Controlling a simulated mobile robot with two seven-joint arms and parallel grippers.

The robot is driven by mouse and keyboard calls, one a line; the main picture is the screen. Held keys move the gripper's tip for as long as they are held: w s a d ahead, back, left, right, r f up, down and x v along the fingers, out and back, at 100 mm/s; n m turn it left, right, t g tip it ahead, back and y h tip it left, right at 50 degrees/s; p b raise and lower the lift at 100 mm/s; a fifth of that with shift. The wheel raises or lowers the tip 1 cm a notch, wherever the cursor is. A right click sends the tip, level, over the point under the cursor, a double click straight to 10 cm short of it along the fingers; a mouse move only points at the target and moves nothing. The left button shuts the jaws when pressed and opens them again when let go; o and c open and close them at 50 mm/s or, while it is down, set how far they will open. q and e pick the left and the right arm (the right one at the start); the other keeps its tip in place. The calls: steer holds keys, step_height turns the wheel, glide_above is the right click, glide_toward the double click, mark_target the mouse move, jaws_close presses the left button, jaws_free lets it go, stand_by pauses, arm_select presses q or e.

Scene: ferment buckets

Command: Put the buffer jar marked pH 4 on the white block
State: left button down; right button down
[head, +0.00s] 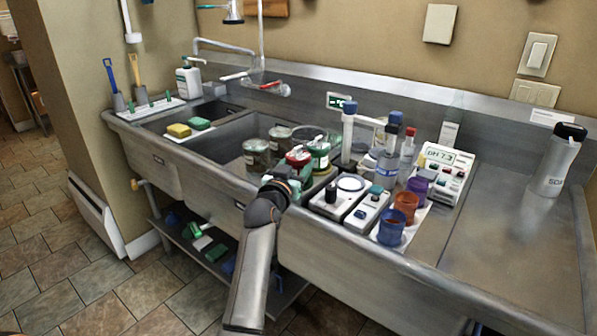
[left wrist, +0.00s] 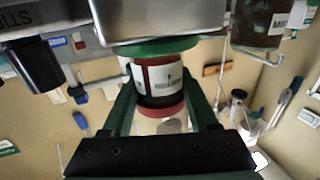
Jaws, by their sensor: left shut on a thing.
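My left gripper (head: 284,186) is at the front rim of the sink, shut on a jar with a red lid (head: 298,158). In the left wrist view the left gripper (left wrist: 162,88) has its fingers on both sides of this jar (left wrist: 158,76), which has a white label, a red end and a green end. The label's small print is unreadable. A green-lidded jar (head: 319,149) stands just right of it. Two more jars (head: 257,154) stand behind to the left. White block-like units (head: 331,200) lie to the right; I cannot tell which is the white block. My right gripper is not in view.
Blue, orange and purple cups (head: 391,228) crowd the right side, near a pH meter (head: 441,170) reading about 7.2. Tall blue-capped bottles (head: 349,132) stand behind. A grey bottle (head: 557,162) stands far right, with bare steel counter (head: 490,225) before it. Sponges (head: 179,130) lie left.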

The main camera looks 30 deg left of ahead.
arm_select(q)
steer(key=shift+w+f, duration=0.1)
steer(key=shift+f, duration=0.2)
steer(key=shift+c, duration=0.8)
jaws_free()
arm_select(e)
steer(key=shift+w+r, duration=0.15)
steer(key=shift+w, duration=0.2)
